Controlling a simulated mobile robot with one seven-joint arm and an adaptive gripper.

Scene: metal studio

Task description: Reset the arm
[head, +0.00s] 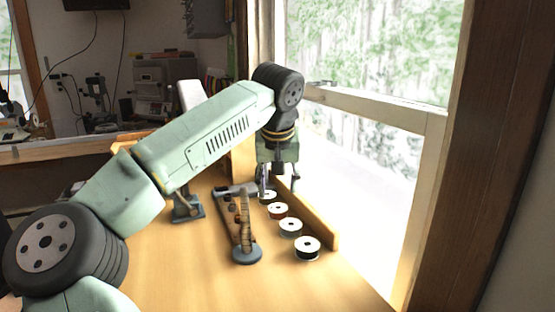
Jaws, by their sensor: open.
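My arm reaches from the lower left, over the wooden bench, and bends down near the window. My gripper (274,184) hangs at the end of it, pointing down at the far part of the bench. Its dark fingers show small and partly blurred against the bright window, one on each side, and they look apart. I see nothing held between them. The gripper is close to the far end of a row of spools (290,228); whether it touches anything there I cannot tell.
The wooden bench (170,262) is clear at its front. A dark metal device (187,207) sits behind my arm.

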